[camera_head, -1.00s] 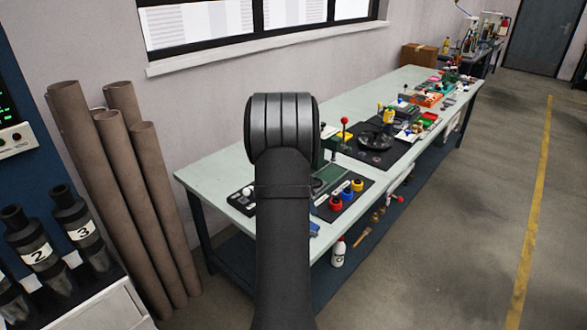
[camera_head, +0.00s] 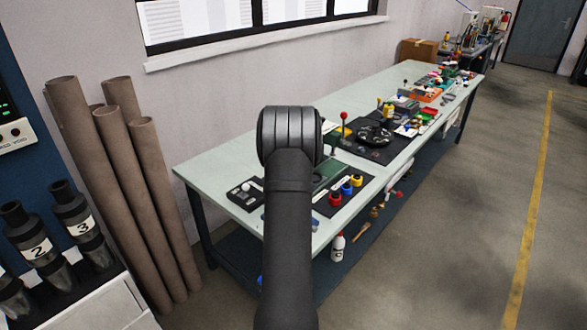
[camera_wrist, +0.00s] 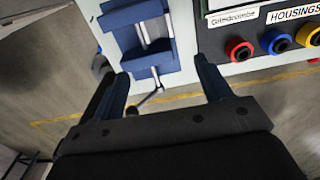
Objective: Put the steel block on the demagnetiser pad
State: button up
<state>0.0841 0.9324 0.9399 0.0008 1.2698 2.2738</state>
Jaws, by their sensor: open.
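I cannot make out the steel block or the demagnetiser pad for certain in either view; small items on the bench are too small to tell apart, and my arm covers part of it. My gripper (camera_wrist: 160,70) shows in the wrist view with its two dark fingers spread apart and nothing between them. Beyond the fingertips is a blue vise-like device (camera_wrist: 150,62) with steel bars, at the bench edge. In the head view my arm hides the gripper.
The long pale green workbench (camera_head: 215,165) carries a black mat (camera_head: 350,150) with a dark round fixture and several small items. Red, blue and yellow rings (camera_head: 346,189) sit near its front. Brown tubes (camera_head: 120,190) stand at left. The floor at right is clear.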

notch_tip(320, 180, down, 13)
jog(key=shift+r, duration=0.1)
dwell(0.4)
jog(key=c, duration=1.4)
jog(key=o, duration=0.5)
jog(key=shift+c, duration=1.3)
jog(key=shift+r, duration=0.1)
jog(key=shift+r, duration=3.45)
